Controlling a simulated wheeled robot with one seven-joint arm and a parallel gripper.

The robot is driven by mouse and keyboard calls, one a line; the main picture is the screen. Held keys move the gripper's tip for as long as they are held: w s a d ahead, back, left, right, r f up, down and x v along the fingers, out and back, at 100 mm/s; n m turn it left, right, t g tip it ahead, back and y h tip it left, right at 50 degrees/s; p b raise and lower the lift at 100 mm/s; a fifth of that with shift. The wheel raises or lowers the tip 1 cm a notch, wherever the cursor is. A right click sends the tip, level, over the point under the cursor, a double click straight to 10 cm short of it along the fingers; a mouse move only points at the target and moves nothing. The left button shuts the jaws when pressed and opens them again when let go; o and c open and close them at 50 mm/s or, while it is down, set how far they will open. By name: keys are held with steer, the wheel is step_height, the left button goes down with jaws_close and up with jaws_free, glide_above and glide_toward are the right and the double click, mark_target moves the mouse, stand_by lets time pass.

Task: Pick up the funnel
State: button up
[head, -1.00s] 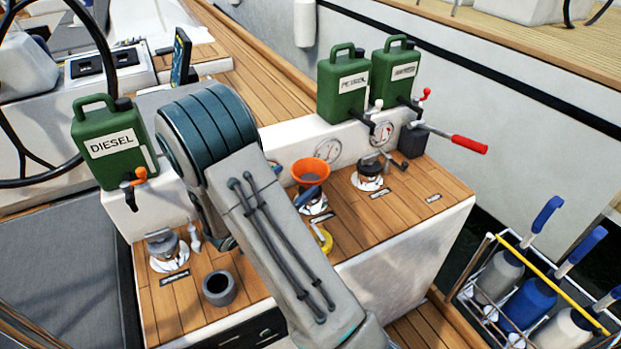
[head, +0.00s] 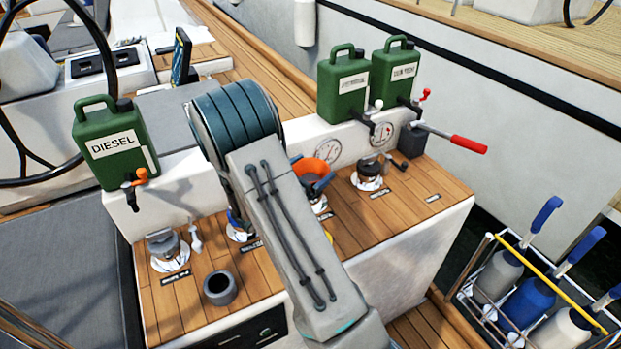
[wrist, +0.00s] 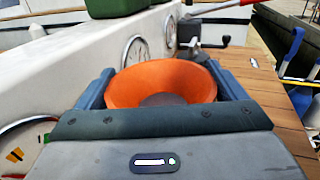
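The orange funnel (head: 315,165) stands mouth up on the wooden top of the console, partly hidden behind my arm and gripper in the head view. In the wrist view the funnel (wrist: 165,80) fills the space between my two blue-grey fingers, with a grey opening low in its bowl. My gripper (wrist: 159,68) has its fingers wide apart, one on each side of the funnel. The fingers lie close to the rim; whether they touch it cannot be told. Its lower part is hidden.
Green cans stand along the console's raised back, one marked DIESEL (head: 112,145) at left. A red-handled lever (head: 468,144) sticks out at right. Deck fittings (head: 370,178) and a dark cup (head: 220,288) stand on the console top. A bottle rack (head: 535,290) is at lower right.

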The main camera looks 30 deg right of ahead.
steer(key=shift+c, duration=0.7)
steer(key=shift+r, duration=0.45)
step_height(320, 180, up, 4)
steer(key=shift+f, duration=0.25)
steer(key=s+d+r+p, duration=0.2)
steer(key=s+d+r, duration=0.6)
steer(key=r, duration=0.1)
steer(key=shift+d+r+p, duration=0.15)
steer(key=shift+r+p, duration=0.15)
stand_by(0.6)
